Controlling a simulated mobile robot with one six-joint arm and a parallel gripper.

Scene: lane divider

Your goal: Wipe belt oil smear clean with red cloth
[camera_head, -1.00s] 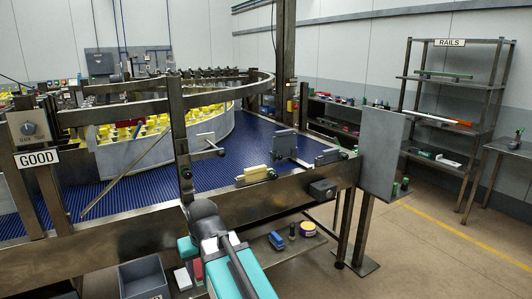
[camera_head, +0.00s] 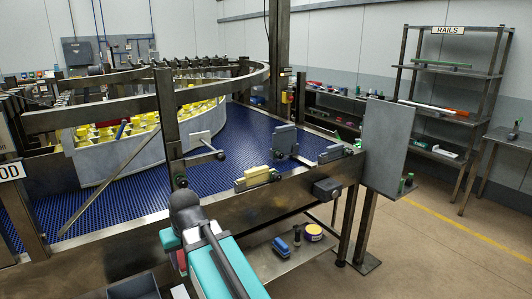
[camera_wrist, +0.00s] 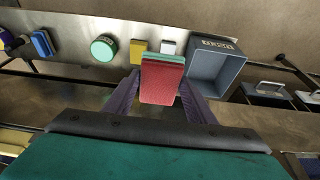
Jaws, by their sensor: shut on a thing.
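My gripper (camera_wrist: 162,98) is shut on the red cloth (camera_wrist: 163,86), seen between its two fingers in the wrist view. The cloth looks like a folded pad, with a teal strip at its far edge. In the head view my arm hides most of the gripper, and a small bit of red (camera_head: 181,262) shows beside it. The blue ribbed belt (camera_head: 232,155) runs behind the front metal rail. I cannot make out the oil smear on the belt.
The lower shelf below the rail holds a blue brush (camera_head: 280,246), a round tin (camera_head: 312,232) and a grey bin (camera_wrist: 215,66). A metal post (camera_head: 167,125), a yellow block (camera_head: 256,177) and a grey upright panel (camera_head: 388,147) stand along the belt's edge.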

